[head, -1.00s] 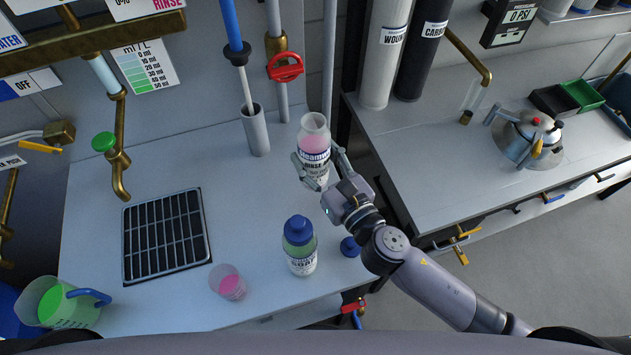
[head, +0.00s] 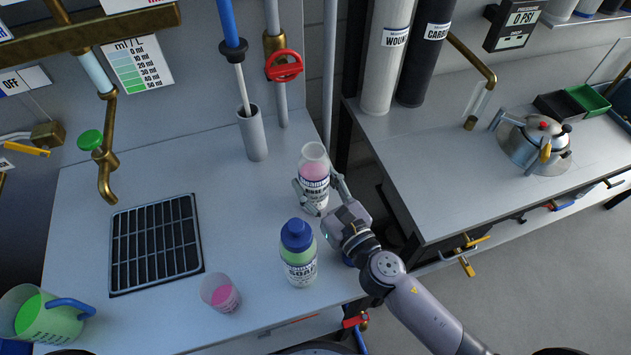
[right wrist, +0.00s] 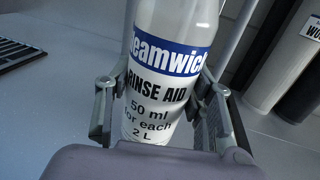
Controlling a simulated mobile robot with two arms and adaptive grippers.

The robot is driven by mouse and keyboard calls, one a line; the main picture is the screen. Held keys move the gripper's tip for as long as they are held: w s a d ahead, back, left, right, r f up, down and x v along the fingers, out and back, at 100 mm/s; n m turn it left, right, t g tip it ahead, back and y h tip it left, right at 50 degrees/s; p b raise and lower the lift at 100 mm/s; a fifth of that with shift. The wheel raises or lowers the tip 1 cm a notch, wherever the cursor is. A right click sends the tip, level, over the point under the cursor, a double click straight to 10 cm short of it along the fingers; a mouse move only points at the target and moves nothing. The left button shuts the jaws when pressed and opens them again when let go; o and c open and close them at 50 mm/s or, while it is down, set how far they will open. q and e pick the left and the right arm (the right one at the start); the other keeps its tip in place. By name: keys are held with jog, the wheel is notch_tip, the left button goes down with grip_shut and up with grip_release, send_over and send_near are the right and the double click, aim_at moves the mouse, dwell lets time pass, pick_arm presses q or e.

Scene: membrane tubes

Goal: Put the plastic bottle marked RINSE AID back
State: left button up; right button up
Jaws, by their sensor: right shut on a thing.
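The RINSE AID bottle (head: 314,170) is clear plastic with pink liquid, a blue and white label and an open top without a cap. It stands upright at the back right of the sink counter (head: 218,172). My right gripper (head: 318,190) is shut on the bottle's lower part from the front right. The right wrist view shows the label of the bottle (right wrist: 165,85) between the two fingers (right wrist: 160,115). Whether its base touches the counter is hard to tell. A blue cap lies mostly hidden behind my right wrist. My left gripper is not in view.
A blue-capped soap bottle (head: 299,255) stands in front of the held bottle. A small cup with pink liquid (head: 221,294) and a jug with green liquid (head: 42,318) stand near the front. A drain grate (head: 155,243) lies left. A grey tube holder (head: 252,135) stands behind.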

jog(key=o, duration=1.5)
jog(key=shift+f, duration=0.15)
jog(key=shift+r, duration=0.35)
jog(key=b+v, duration=0.1)
jog(key=v, duration=0.2)
jog(key=b+v, duration=0.1)
jog(key=v, duration=0.3)
jog(key=f+b+v, duration=0.1)
jog(key=b+v, duration=0.1)
jog(key=v, duration=0.1)
jog(key=shift+s+d, duration=0.2)
jog(key=shift+s, duration=0.15)
jog(key=shift+s+d+r+b, duration=0.3)
jog(key=shift+s, duration=0.2)
